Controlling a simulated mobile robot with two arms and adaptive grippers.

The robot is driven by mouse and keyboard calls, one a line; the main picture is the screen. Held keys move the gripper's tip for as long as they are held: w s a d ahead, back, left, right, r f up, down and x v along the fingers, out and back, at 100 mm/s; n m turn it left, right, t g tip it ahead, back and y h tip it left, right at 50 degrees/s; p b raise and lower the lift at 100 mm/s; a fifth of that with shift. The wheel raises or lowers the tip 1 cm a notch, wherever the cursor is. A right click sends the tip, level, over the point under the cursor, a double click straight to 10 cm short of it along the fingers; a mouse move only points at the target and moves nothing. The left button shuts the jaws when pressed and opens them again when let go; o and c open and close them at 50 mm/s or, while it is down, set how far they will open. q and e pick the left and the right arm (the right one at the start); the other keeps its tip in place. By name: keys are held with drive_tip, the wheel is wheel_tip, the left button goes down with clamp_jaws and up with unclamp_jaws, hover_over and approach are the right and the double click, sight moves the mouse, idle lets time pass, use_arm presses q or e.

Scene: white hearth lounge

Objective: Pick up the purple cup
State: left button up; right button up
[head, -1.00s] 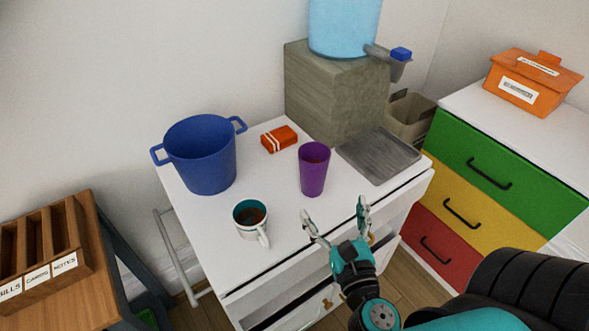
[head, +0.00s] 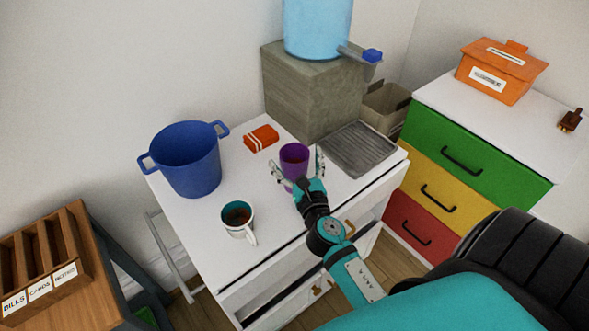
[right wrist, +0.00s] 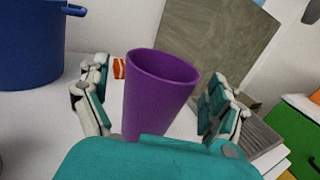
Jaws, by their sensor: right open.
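The purple cup (head: 294,158) stands upright on the white cabinet top (head: 215,183). In the right wrist view the cup (right wrist: 158,90) is between the two fingers of my right gripper (right wrist: 160,108), with a visible gap on each side. In the head view my right gripper (head: 297,172) is at the cup, one finger on each side, and hides its lower part. The gripper is open. My left gripper is not in view.
A white mug with dark liquid (head: 237,220) stands to the left front of the cup. A blue pot (head: 188,160), a red-orange packet (head: 261,138), a grey tray (head: 357,149) and a wood-grain block under a water jug (head: 312,98) are behind or beside it.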

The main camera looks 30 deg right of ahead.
drive_tip(key=shift+x, duration=0.9)
drive_tip(key=shift+c, duration=0.4)
drive_tip(key=c, duration=1.2)
drive_tip(key=shift+c, duration=0.2)
